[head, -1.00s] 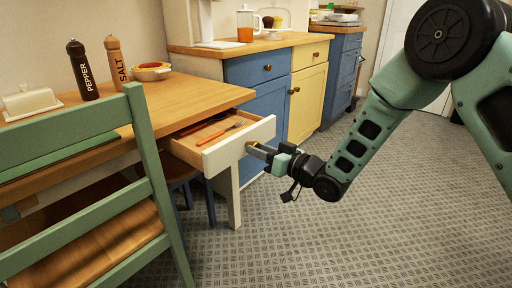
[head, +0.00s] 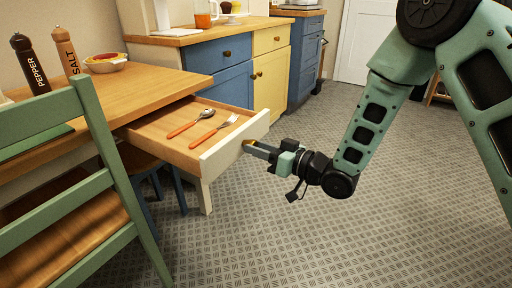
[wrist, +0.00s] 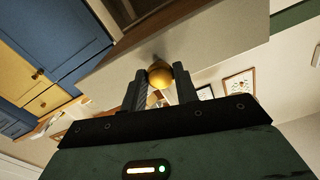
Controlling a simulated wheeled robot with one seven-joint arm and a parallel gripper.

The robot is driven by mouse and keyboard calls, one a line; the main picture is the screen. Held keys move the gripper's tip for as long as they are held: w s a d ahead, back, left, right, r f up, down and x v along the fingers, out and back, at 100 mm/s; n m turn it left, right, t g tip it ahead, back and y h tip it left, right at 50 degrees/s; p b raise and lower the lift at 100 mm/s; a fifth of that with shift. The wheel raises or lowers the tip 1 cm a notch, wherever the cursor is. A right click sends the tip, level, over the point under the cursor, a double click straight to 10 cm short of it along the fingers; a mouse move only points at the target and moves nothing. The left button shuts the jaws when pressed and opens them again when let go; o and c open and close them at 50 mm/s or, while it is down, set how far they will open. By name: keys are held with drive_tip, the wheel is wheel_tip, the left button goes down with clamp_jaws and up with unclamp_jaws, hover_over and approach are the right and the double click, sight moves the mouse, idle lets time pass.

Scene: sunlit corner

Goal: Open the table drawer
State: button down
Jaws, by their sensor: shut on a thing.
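The table drawer (head: 233,144) stands well out from under the wooden table (head: 130,84), its white front facing my arm. A spoon (head: 190,123) and a fork (head: 214,131), both with orange handles, lie inside it. My gripper (head: 256,148) is at the drawer front, shut on the round brass knob (wrist: 160,75), which shows between the two fingers in the wrist view. In the head view the fingers mostly hide the knob.
A green chair (head: 84,165) stands close at the left, in front of the table. Blue and yellow cabinets (head: 270,80) stand behind the drawer. Pepper and salt mills and a bowl (head: 105,63) are on the tabletop. The floor (head: 300,235) in front of the drawer is clear.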

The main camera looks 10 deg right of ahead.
drive_tip(key=c, duration=1.1)
unclamp_jaws()
drive_tip(key=shift+o, duration=0.2)
drive_tip(key=p+v, duration=0.2)
drive_tip(key=v, duration=1.5)
drive_tip(key=shift+d, duration=0.2)
drive_tip(key=shift+s+f, duration=0.1)
drive_tip(key=shift+s, duration=0.05)
